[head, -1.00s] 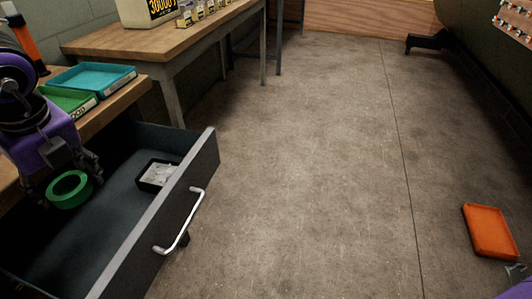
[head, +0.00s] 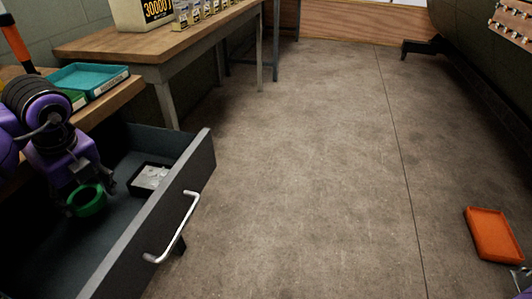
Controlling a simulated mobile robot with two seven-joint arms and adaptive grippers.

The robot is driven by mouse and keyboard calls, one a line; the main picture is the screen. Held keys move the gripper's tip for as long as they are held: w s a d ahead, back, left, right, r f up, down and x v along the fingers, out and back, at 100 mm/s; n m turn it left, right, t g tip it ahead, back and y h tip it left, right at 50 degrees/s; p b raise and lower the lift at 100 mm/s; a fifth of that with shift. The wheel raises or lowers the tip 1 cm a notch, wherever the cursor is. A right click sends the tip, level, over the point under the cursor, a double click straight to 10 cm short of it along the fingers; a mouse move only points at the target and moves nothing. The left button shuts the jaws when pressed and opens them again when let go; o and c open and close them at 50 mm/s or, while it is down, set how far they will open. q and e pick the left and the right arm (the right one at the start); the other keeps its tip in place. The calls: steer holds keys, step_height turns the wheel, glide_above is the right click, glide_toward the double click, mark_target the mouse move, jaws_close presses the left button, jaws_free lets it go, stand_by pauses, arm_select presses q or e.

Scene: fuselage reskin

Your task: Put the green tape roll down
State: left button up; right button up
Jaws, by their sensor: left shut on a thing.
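The green tape roll (head: 88,207) is inside the open drawer (head: 150,222), in its left part as seen in the head view. My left gripper (head: 86,190) is shut on the roll, with fingers at its upper edge. I cannot tell whether the roll touches the drawer floor. My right gripper (head: 519,277) shows only as a small grey part at the lower right edge, and its fingers are mostly out of view.
A small black tray (head: 135,190) with pale parts lies in the drawer near its front panel. The drawer's metal handle (head: 176,228) sticks out. A teal tray (head: 90,79) is on the wooden bench above. An orange tray (head: 493,236) lies on the open floor at right.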

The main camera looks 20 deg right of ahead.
mark_target(95, 203)
arm_select(q)
steer(key=shift+f, duration=0.1)
arm_select(e)
steer(key=shift+w, duration=0.1)
arm_select(q)
steer(key=shift+f, duration=0.45)
steer(key=o, duration=1.3)
steer(key=shift+s+f, duration=0.1)
steer(key=shift+c, duration=0.2)
steer(key=shift+r, duration=0.4)
steer(key=p+v, duration=0.3)
steer(key=v, duration=0.9)
steer(key=shift+r, duration=0.3)
arm_select(e)
steer(key=shift+w+a+r+t, duration=0.15)
steer(key=shift+w+r, duration=0.15)
steer(key=shift+r, duration=0.45)
steer(key=shift+w+a+r+t, duration=0.15)
steer(key=shift+w+r, duration=0.15)
steer(key=shift+r, duration=0.4)
